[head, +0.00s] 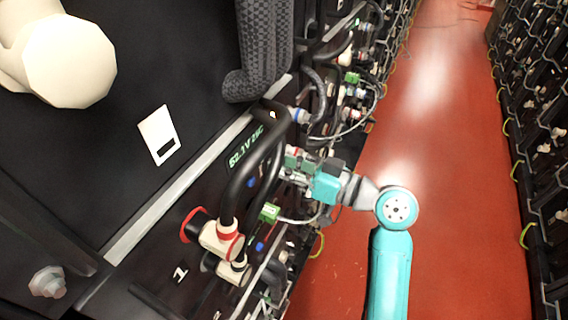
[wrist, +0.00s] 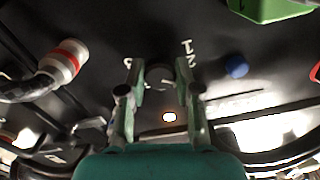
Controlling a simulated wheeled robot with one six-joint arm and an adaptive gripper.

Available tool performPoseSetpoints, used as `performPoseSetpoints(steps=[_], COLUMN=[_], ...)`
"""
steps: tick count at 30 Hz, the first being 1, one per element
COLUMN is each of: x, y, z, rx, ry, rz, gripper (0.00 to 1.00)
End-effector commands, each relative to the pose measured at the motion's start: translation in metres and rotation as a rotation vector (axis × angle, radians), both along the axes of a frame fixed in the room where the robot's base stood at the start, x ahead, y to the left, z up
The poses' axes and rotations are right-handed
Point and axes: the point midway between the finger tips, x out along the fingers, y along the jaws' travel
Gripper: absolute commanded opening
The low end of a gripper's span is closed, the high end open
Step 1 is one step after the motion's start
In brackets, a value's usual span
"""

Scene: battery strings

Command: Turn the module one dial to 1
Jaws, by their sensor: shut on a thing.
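The dial (wrist: 158,77) shows in the wrist view as a small round knob on a dark panel, between my two fingertips. My gripper (wrist: 159,88) is shut on it, with one greenish finger on each side. White marks, with a 1 and a 2 (wrist: 188,54) readable, stand on the panel just above and right of the fingers. Which mark the dial points to is too unclear to tell. In the head view my gripper (head: 291,166) reaches left to the front of the battery modules, and the dial is hidden there.
A blue button (wrist: 236,66) and a green connector (wrist: 270,8) sit right of the dial. A red-ringed white cable plug (wrist: 66,59) is at left. In the head view, a thick black cable (head: 250,170) arches near my gripper. The red aisle floor (head: 450,200) is clear.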

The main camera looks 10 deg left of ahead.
Motion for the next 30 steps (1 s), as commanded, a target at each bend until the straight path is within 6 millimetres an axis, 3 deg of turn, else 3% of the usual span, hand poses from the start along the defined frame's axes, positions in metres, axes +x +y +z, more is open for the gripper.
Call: performPoseSetpoints(steps=[18,30], x=[-0.0003,-0.0003], y=[-0.0001,-0.0001], z=[-0.0011,-0.0013], rx=[-0.196,-0.278], ry=[-0.533,-0.759], rz=[0.0,0.0], gripper=[0.0,0.0])
